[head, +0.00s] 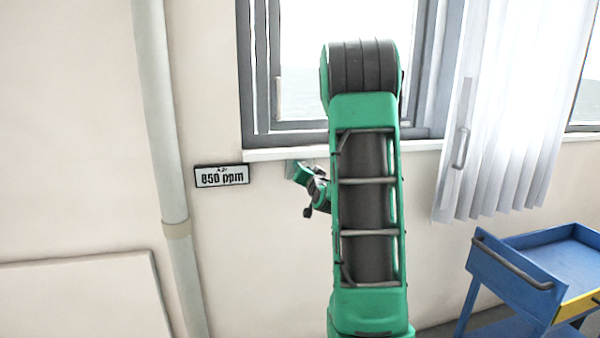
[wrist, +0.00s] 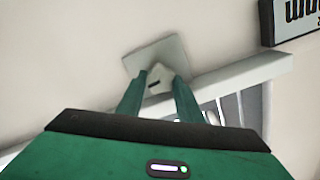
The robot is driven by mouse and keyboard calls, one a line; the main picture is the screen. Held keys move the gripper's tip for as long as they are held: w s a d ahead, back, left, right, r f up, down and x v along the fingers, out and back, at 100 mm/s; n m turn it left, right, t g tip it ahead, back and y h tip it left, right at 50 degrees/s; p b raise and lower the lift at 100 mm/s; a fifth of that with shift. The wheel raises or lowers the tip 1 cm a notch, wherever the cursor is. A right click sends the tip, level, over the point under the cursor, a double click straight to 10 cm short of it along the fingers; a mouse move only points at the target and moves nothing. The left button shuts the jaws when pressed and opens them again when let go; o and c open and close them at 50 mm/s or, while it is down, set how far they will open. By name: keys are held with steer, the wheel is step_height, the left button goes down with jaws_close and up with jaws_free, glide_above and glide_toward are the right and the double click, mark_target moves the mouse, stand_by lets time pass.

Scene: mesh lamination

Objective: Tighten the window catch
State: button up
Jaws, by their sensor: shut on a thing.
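In the wrist view, a pale square plate (wrist: 172,54) lies flat on the wall, beside the window sill. A small pale knob with a dark slot (wrist: 155,84) stands at the plate, and I take it for the window catch. My gripper (wrist: 157,82) has its two green fingers on either side of this knob and is shut on it.
The window (head: 300,110) and its sill (head: 270,154) are above the plate. A white curtain (head: 510,110) and a blue cart (head: 500,265) stand at right.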

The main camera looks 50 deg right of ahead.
steer(key=shift+w+a+m, duration=0.2)
steer(key=shift+a+m, duration=0.05)
steer(key=shift+m, duration=0.25)
steer(key=o, duration=1.1)
steer(key=shift+d, duration=0.1)
steer(key=shift+s+d+r, duration=0.1)
